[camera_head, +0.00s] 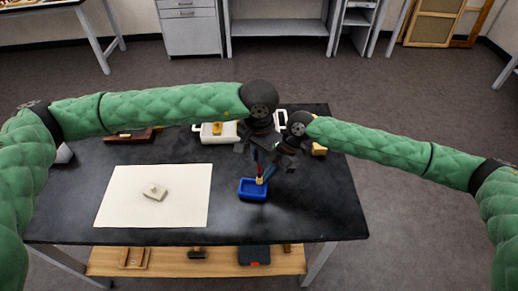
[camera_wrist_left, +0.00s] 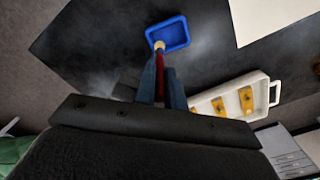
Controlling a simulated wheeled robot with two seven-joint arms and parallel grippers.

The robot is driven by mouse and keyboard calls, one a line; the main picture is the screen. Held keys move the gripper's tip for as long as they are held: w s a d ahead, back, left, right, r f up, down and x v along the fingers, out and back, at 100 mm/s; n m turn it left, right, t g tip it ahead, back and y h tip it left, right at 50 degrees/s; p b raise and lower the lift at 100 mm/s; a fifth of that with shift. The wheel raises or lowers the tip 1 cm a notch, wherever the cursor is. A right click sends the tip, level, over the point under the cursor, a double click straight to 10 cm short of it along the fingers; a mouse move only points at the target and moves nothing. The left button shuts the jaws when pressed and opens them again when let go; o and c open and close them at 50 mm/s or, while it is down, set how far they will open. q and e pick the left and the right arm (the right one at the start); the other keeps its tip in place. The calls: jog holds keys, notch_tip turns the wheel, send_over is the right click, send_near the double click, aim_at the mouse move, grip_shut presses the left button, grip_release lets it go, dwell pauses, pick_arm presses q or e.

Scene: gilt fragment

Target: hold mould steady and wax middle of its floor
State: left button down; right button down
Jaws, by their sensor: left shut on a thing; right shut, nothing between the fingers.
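The mould is a blue, open, shallow rectangular tray (camera_head: 252,195) on the black table, right of the cream sheet; it also shows in the left wrist view (camera_wrist_left: 172,34). My left gripper (camera_head: 258,155) is shut on a brush with a red handle (camera_wrist_left: 160,75) and a pale tip (camera_wrist_left: 158,45). The brush points down, its tip at the mould's back edge in the head view; I cannot tell whether it touches. My right gripper (camera_head: 275,169) is shut and empty, just right of the brush and close to the mould. The dark grippers overlap, hiding part of the fingers.
A white tray (camera_wrist_left: 205,101) with yellow pieces stands behind the grippers. A cream sheet (camera_head: 120,205) holds a small pale block (camera_head: 155,192). A brown object (camera_head: 130,137) lies at the back left, and a yellow block (camera_head: 319,149) at the right. The table front right is clear.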

pick_arm(q)
notch_tip(320, 180, down, 3)
jog(key=shift+f, duration=0.15)
pick_arm(e)
jog(key=shift+f, duration=0.2)
pick_arm(q)
jog(key=shift+w+a+f, duration=0.1)
jog(key=shift+a+f, duration=0.3)
jog(key=shift+f, duration=0.25)
jog(key=shift+d+f, duration=0.1)
jog(key=shift+d, duration=0.45)
jog(key=shift+a+r, duration=0.15)
jog(key=shift+r, duration=3.95)
pick_arm(e)
jog(key=shift+r, duration=0.1)
jog(key=shift+w+r, duration=0.1)
jog(key=shift+r, duration=2.95)
jog(key=shift+r, duration=0.1)
